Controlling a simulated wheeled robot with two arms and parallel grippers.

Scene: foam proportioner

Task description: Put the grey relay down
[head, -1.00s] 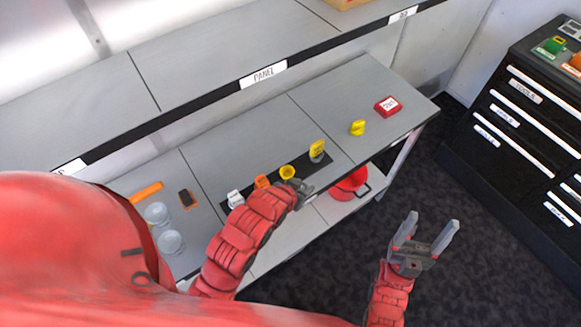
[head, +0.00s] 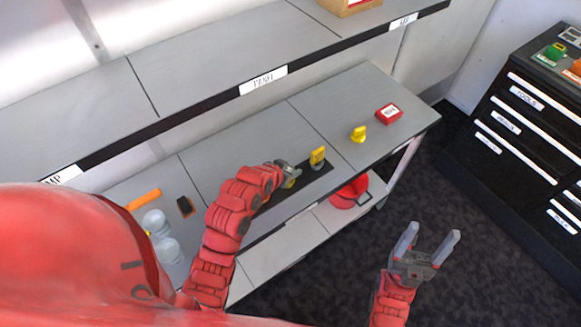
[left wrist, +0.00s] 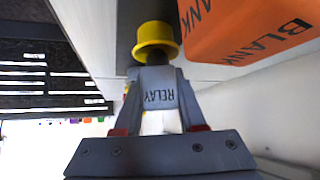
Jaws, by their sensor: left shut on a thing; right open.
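The grey relay (left wrist: 160,90), labelled RELAY, is between the fingers of my left gripper (left wrist: 159,100) in the left wrist view. The gripper is shut on it. In the head view my left gripper (head: 288,171) is over the dark strip on the lower bench, and I cannot make out the relay there. A round yellow piece (left wrist: 155,38) is just beyond the relay in the wrist view. I cannot tell whether the relay touches it or the bench. My right gripper (head: 425,252) is open and empty, over the floor in front of the bench.
An orange block marked BLANK (left wrist: 250,35) is close on the right in the wrist view. On the bench stand a yellow-topped piece (head: 317,157), a yellow piece (head: 358,134) and a red box (head: 388,114). The PANEL shelf (head: 210,70) runs above. A black drawer cabinet (head: 520,120) is at right.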

